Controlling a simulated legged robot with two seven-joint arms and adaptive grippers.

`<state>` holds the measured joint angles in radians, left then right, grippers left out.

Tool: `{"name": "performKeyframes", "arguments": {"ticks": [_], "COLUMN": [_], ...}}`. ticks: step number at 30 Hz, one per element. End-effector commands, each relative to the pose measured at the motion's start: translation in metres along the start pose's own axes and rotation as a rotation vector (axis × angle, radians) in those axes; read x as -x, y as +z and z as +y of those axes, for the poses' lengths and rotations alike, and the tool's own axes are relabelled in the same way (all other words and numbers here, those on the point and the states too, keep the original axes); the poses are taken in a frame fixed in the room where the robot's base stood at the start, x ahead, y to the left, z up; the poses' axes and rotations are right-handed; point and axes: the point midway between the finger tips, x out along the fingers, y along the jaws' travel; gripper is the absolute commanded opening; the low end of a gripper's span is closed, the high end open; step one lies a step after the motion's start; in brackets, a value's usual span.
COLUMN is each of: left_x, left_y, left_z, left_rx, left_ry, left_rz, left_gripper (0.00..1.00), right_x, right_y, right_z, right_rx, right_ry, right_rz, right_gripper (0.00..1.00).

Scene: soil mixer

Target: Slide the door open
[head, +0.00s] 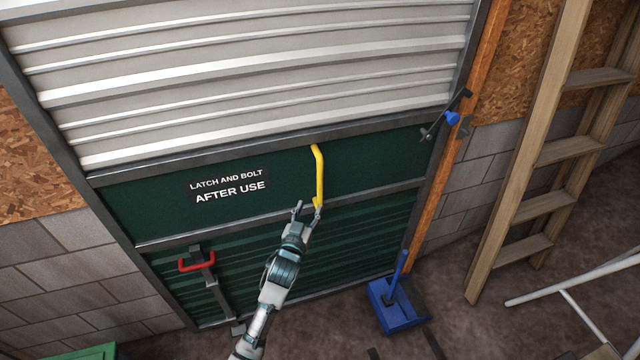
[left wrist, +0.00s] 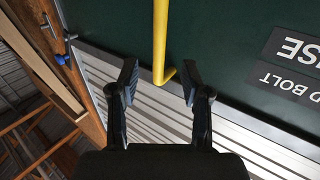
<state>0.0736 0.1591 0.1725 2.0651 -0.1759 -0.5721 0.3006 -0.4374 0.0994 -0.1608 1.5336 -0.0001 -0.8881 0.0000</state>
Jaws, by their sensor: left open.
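The door (head: 150,212) is a large panel with a dark green lower part and ribbed light metal above. A yellow handle (head: 320,175) stands upright on the green band, right of the lettering. My left gripper (head: 308,208) is open at the lower end of this handle. In the left wrist view the yellow handle (left wrist: 160,40) runs between the two spread fingers (left wrist: 160,82), apart from both. A latch with a blue knob (head: 452,118) sits at the door's right edge. It also shows in the left wrist view (left wrist: 62,60). My right gripper is not seen.
A red-handled bolt (head: 197,262) is low on the door's left. A blue dustpan (head: 390,305) stands on the floor near the door's lower right. A wooden ladder (head: 530,150) leans at the right, and a white metal frame (head: 570,280) is at the lower right.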

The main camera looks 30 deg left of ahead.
Motion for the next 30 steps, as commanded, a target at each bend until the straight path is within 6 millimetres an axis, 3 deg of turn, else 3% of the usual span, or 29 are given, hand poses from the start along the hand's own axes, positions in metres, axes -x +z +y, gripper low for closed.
{"name": "performKeyframes", "arguments": {"ticks": [9, 15, 21, 29, 30], "left_x": [-0.076, -0.109, -0.121, -0.122, -0.122], "left_y": [0.001, 0.001, 0.001, 0.000, 0.000], "left_z": [0.000, 0.000, 0.000, 0.000, 0.000], "left_rx": [0.000, 0.000, -0.001, 0.000, 0.000], "left_ry": [0.000, 0.000, 0.001, 0.001, 0.000], "left_rz": [-0.001, -0.001, -0.001, -0.001, -0.001], "left_gripper": [0.47, 0.47, 0.47, 0.47, 0.38], "right_x": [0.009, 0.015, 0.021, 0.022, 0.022], "right_y": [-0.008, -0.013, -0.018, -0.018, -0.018], "right_z": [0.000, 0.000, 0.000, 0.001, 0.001], "right_rx": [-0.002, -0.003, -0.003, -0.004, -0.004], "right_ry": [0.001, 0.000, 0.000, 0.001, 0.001], "right_rz": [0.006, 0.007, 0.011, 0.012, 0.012], "right_gripper": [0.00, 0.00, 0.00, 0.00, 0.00]}}
